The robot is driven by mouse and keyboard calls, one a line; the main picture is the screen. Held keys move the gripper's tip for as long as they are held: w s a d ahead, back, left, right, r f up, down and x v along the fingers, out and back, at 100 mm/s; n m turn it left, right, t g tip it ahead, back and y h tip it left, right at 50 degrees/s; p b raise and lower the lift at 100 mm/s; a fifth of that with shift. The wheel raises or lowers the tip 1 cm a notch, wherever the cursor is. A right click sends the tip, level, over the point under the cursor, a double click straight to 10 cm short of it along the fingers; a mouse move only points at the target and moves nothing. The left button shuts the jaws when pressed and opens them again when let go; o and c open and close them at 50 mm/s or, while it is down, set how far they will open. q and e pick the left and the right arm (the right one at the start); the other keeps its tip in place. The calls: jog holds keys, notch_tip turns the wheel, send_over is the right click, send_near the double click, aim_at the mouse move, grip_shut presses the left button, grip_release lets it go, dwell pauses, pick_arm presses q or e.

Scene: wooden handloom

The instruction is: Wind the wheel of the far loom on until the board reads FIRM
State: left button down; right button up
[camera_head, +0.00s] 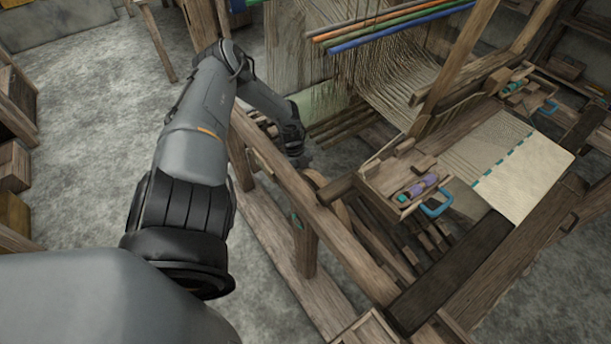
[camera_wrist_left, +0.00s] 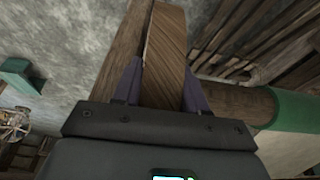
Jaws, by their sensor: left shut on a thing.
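My left arm reaches over the loom's side frame in the head view, and my left gripper (camera_head: 298,158) is small and dark there beside the frame's wooden rail. In the left wrist view my left gripper (camera_wrist_left: 163,92) is shut, its two purple fingers on either side of a flat wooden part with a rounded top, seemingly part of the wheel (camera_wrist_left: 165,45). Whether this is a rim or a spoke I cannot tell. The rest of the wheel is hidden. I see no board with readable lettering. My right gripper is not in view.
The loom's side rail (camera_head: 305,195) runs close by my left forearm. A tray with purple and teal shuttles (camera_head: 417,187) sits beside the pale woven cloth (camera_head: 530,170). Coloured rods (camera_head: 390,27) lie across the warp. Bare grey floor (camera_head: 90,120) is free at left.

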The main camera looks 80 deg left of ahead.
pick_arm(q)
jog(key=shift+a+f, duration=0.1)
jog(key=shift+f, duration=0.05)
jog(key=c, duration=0.7)
grip_release()
jog(key=p+v, duration=0.7)
jog(key=v, duration=0.3)
jog(key=shift+a+r+p, duration=0.2)
jog(key=shift+r+p, duration=0.15)
jog(key=shift+p, duration=0.05)
jog(key=shift+s+r, duration=0.1)
